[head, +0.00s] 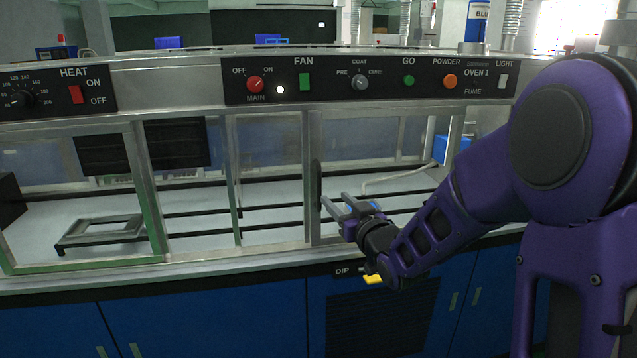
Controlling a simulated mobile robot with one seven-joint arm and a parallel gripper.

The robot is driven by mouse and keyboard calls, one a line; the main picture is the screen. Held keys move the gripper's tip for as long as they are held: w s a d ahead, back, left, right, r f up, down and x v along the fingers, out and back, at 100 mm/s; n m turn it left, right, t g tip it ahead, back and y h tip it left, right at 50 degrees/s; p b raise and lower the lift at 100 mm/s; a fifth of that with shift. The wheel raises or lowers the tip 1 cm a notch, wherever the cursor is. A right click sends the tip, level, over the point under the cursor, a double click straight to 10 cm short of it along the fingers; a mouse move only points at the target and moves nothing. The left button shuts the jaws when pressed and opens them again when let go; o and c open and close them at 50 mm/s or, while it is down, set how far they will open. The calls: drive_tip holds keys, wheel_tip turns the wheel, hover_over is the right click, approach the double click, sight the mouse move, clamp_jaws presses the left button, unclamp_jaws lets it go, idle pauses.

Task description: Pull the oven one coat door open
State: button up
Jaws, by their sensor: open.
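The oven's long front shows in the head view, with a black control panel (370,83) marked OVEN 1 along its top. Below the panel are framed glass doors. One framed door (314,140) has a dark upright handle (316,183) on its left side and appears closed. My gripper (334,202) is open and empty, with its two grey fingers pointing left toward the lower part of this handle. The fingertips are very near the handle; I cannot tell whether they touch it. My purple arm reaches in from the right and hides the door's lower right part.
A left framed door (146,190) stands at an angle. A grey frame on a stand (102,232) sits inside, left. Dark rails cross the white oven floor. Blue cabinets (200,325) lie below the front ledge (210,266). A blue box (440,149) is at right.

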sight(320, 184)
drive_tip(key=x, duration=1)
drive_tip(key=shift+w+a+p, duration=0.15)
drive_tip(key=shift+w+p, duration=0.1)
drive_tip(key=shift+p, duration=0.1)
clamp_jaws()
idle(0.8)
